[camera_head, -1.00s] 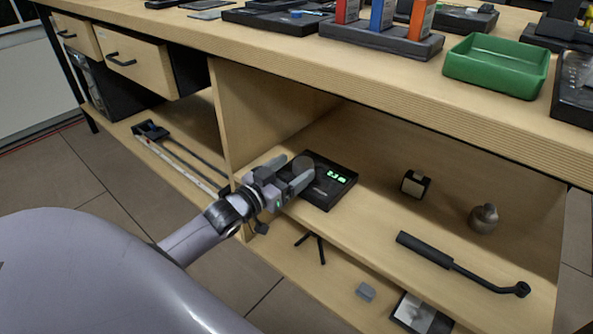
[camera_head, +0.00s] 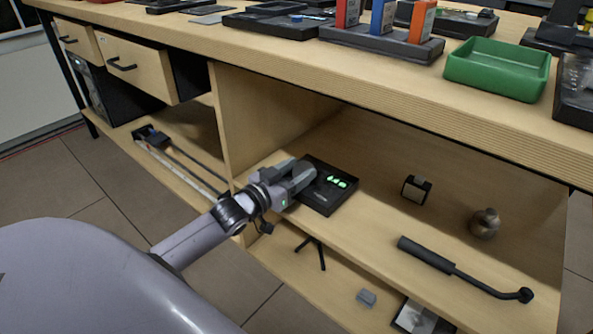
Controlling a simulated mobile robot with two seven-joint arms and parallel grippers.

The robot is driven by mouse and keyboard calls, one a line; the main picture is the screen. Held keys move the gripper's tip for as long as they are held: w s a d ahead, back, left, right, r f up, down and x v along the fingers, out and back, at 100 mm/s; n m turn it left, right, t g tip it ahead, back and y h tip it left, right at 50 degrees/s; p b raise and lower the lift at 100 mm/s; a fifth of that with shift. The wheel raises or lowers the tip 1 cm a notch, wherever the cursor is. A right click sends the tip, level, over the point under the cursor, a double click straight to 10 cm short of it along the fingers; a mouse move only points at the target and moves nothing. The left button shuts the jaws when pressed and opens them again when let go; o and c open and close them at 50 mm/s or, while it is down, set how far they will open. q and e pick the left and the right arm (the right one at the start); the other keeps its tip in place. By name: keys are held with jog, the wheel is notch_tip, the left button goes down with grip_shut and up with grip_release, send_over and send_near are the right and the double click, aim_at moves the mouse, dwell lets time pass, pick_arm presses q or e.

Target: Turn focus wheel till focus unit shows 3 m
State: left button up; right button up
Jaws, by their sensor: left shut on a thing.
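The focus unit (camera_head: 321,197) is a flat black box on the upper shelf under the bench top. Its green lit display (camera_head: 337,182) shows digits that are too small and blurred to read. My left gripper (camera_head: 302,175) is at the unit's left part, with its fingers shut around the focus wheel. The fingers and wrist hide most or all of the wheel. My right gripper is not in view.
A small black-and-cream block (camera_head: 415,189), a round metal piece (camera_head: 485,223) and a black handle with a bent rod (camera_head: 465,268) lie right on the same shelf. A shelf divider (camera_head: 255,120) stands behind my left wrist. A green tray (camera_head: 497,66) sits on the bench top.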

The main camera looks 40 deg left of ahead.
pick_arm(q)
jog(key=shift+r+h, duration=0.1)
jog(key=shift+h, duration=0.2)
jog(key=shift+a+m+h+p, duration=0.1)
jog(key=shift+m+h+p, duration=0.25)
jog(key=shift+m+h, duration=0.25)
jog(key=shift+h, duration=0.3)
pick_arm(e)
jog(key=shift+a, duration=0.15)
pick_arm(q)
jog(key=shift+g, duration=0.3)
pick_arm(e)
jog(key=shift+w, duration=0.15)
pick_arm(q)
jog(key=o, duration=1)
